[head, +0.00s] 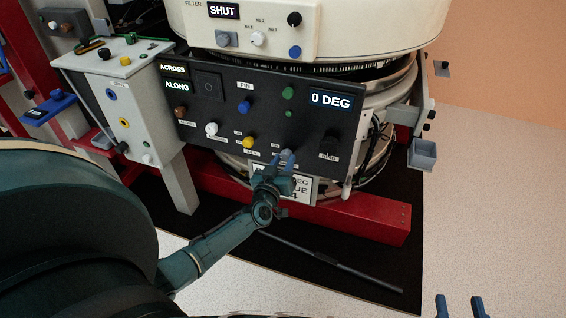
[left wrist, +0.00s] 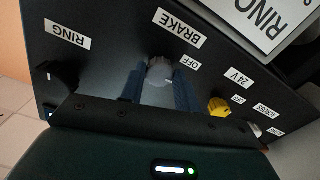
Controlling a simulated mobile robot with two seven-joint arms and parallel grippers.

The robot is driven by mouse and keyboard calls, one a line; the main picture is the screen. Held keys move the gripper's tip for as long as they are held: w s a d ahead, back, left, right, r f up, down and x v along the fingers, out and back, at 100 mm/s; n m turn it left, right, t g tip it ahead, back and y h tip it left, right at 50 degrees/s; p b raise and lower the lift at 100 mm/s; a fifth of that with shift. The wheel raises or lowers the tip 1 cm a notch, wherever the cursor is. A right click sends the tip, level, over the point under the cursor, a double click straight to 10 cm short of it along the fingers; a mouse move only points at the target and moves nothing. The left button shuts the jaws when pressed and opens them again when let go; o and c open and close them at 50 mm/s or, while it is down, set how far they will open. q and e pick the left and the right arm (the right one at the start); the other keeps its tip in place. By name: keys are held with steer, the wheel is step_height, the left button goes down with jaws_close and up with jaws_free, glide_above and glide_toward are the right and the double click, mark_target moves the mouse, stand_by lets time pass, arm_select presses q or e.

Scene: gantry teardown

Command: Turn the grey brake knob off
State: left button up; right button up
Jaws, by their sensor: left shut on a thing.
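My left gripper (left wrist: 160,88) is shut on the knob, with a blue finger on each side. In the head view, my left gripper (head: 286,162) reaches the panel's lower edge and the knob (head: 287,155) shows partly between its fingers. The knob's pointer direction is hard to make out. My right gripper (head: 460,307) is at the bottom right edge, its fingers apart and empty.
The black panel (head: 262,108) also carries a yellow knob (head: 248,142), a white knob (head: 211,129), a black ring knob (head: 328,147) and a display reading 0 DEG (head: 331,101). A red beam (head: 350,217) runs below. The floor at right is clear.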

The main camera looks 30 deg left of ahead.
stand_by(0.3)
arm_select(q)
steer(key=n, duration=0.3)
steer(key=shift+n, duration=0.4)
steer(key=n+b, duration=0.1)
steer(key=n, duration=0.3)
steer(key=shift+n, duration=0.3)
steer(key=n+b, duration=0.1)
steer(key=n, duration=0.2)
steer(key=shift+d+n, duration=0.1)
steer(key=shift+n, duration=0.2)
steer(key=n+b, duration=0.1)
steer(key=n, duration=0.1)
steer(key=shift+n, duration=0.7)
steer(key=shift+n+b, duration=0.4)
steer(key=shift+n, duration=0.8)
arm_select(e)
steer(key=shift+a+r+n+t+y, duration=0.1)
steer(key=shift+a+n+t+y, duration=0.3)
steer(key=shift+a+t+y, duration=0.3)
arm_select(q)
steer(key=shift+r, duration=0.1)
